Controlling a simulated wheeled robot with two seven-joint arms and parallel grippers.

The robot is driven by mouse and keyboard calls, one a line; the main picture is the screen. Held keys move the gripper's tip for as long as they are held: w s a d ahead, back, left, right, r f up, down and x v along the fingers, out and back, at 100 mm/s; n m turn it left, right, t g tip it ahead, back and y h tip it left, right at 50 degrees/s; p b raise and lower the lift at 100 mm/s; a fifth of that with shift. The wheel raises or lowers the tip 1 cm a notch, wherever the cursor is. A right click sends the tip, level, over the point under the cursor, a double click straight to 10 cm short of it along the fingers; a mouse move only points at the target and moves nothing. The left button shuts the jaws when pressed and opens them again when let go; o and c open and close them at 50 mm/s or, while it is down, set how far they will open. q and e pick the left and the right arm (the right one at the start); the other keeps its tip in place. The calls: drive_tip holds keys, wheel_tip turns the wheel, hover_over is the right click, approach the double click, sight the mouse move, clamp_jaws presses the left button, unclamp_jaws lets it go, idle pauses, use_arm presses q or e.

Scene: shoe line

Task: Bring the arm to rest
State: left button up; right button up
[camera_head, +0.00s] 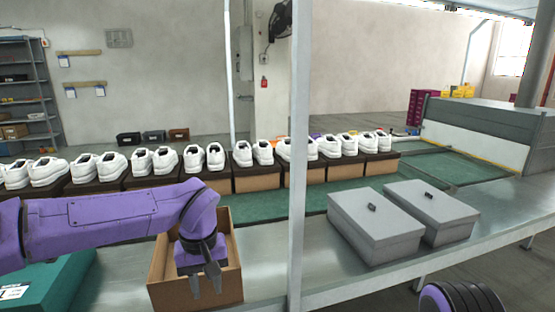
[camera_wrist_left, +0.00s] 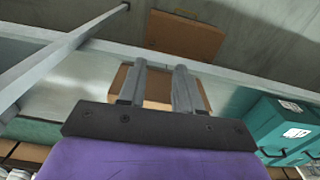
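My left arm comes in from the left. Its gripper (camera_head: 205,282) points down over an open cardboard box (camera_head: 166,265) on the near metal bench. In the left wrist view the two fingers (camera_wrist_left: 160,80) stand apart with nothing between them, and part of the cardboard box (camera_wrist_left: 156,86) shows behind them. The arm hides much of the box's inside, so I cannot tell what it holds. My right gripper is not in view.
Two grey lidded boxes (camera_head: 376,228) (camera_head: 433,210) stand on the bench at right. A teal box (camera_head: 60,279) sits at lower left. White shoes (camera_head: 194,157) line brown boxes (camera_head: 257,180) behind. A pale upright post (camera_head: 298,120) stands right of the gripper.

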use_arm(q)
drive_tip(key=w+a+f+n+t+y, duration=0.4)
drive_tip(key=a+f+n+t+y, duration=0.15)
drive_tip(key=f+n, duration=0.35)
drive_tip(key=s+a+f+t, duration=0.1)
drive_tip(key=s+f, duration=0.1)
drive_tip(key=f, duration=0.4)
drive_tip(key=s+a+f+t, duration=0.1)
drive_tip(key=s+a+f, duration=0.15)
drive_tip(key=f, duration=0.25)
drive_tip(key=s+a+f+m+g, duration=0.1)
drive_tip(key=s+a+f+m, duration=0.1)
drive_tip(key=s+f, duration=0.3)
drive_tip(key=s+a+f+m+g+h, duration=0.1)
drive_tip(key=s+f, duration=0.4)
drive_tip(key=s, duration=0.8)
drive_tip(key=s+a+f+m+g+h, duration=0.1)
drive_tip(key=s+a+f+m+g, duration=0.1)
drive_tip(key=s+f, duration=0.3)
drive_tip(key=s+a, duration=0.1)
drive_tip(key=s, duration=0.2)
drive_tip(key=shift+s+a+m, duration=0.2)
drive_tip(key=shift+s+m, duration=0.2)
drive_tip(key=shift+f, duration=0.1)
